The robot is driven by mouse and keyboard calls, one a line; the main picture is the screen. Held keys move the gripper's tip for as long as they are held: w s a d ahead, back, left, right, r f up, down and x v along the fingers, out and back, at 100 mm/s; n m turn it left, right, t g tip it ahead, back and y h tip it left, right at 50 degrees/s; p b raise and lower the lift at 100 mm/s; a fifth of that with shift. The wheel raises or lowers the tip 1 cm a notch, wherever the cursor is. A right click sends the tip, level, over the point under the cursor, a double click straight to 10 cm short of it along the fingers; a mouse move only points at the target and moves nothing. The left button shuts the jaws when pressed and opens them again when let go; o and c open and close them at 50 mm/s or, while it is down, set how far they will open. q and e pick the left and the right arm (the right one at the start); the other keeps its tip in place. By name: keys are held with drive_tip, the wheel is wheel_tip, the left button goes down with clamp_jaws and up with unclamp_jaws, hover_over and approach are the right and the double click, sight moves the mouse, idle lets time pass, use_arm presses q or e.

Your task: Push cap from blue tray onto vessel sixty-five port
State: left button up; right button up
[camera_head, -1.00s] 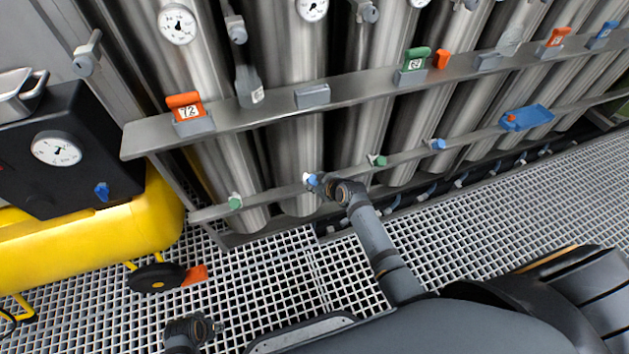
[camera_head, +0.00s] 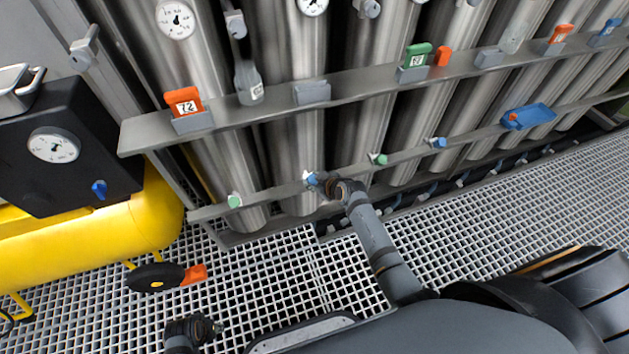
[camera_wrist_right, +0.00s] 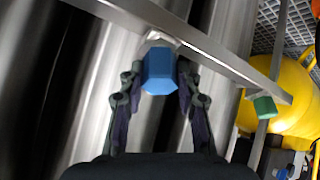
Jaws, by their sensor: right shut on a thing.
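A blue cap (camera_wrist_right: 159,71) is between the fingers of my right gripper (camera_wrist_right: 158,85) in the right wrist view, against a pale port on the lower rail. In the head view the same blue cap (camera_head: 312,179) shows at the lower rail, with my right gripper (camera_head: 325,184) shut on it. The blue tray (camera_head: 536,115) sits on the lower rail at the right, with a small orange piece at its left end. My left gripper (camera_head: 194,328) is low at the left over the floor; its fingers are too unclear to read. No vessel number shows at the capped port.
Green caps (camera_head: 234,201) and another blue cap (camera_head: 438,142) sit on other ports of the lower rail (camera_head: 270,193). Tagged holders, one orange (camera_head: 184,102) and one green (camera_head: 417,62), stand on the upper shelf. A yellow tank (camera_head: 90,237) stands left. The grating floor (camera_head: 290,270) is open.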

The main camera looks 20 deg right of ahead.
drive_tip(key=shift+w+f+b, duration=0.25)
drive_tip(key=shift+f+b, duration=0.15)
drive_tip(key=o, duration=1.1)
drive_tip(key=shift+o, duration=0.2)
drive_tip(key=v, duration=1.2)
